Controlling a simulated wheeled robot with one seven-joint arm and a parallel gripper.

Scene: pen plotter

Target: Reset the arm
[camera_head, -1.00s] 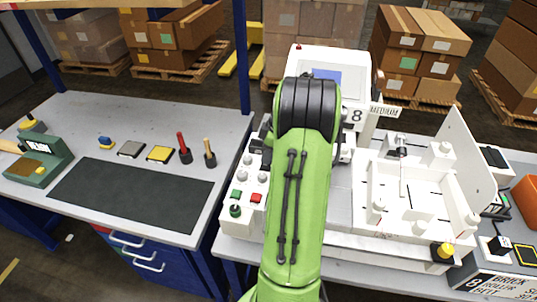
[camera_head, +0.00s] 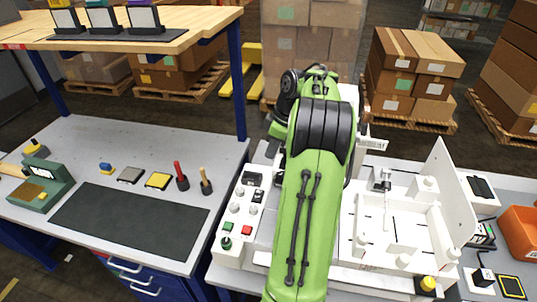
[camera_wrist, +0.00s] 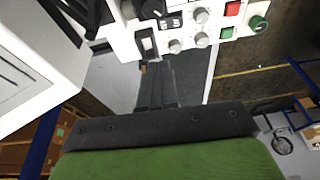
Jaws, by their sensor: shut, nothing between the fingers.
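My green arm (camera_head: 305,205) rises from the bottom of the head view and bends over the white plotter machine (camera_head: 405,225). A black joint and further dark links show behind its top bend. My gripper is hidden behind the arm in the head view. In the wrist view, my gripper (camera_wrist: 156,72) shows as grey fingers beyond a dark bar. The fingers are shut and empty, apparently apart from everything. A white control panel (camera_head: 236,222) with knobs and red and green buttons stands left of the arm. It also shows at the top of the wrist view (camera_wrist: 185,32).
A grey bench (camera_head: 110,150) with a dark mat (camera_head: 130,220) and several small tools lies to the left. A wooden shelf (camera_head: 190,35) on blue posts hangs above it. An orange bin (camera_head: 520,232) sits at the far right. Boxes on pallets stand behind.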

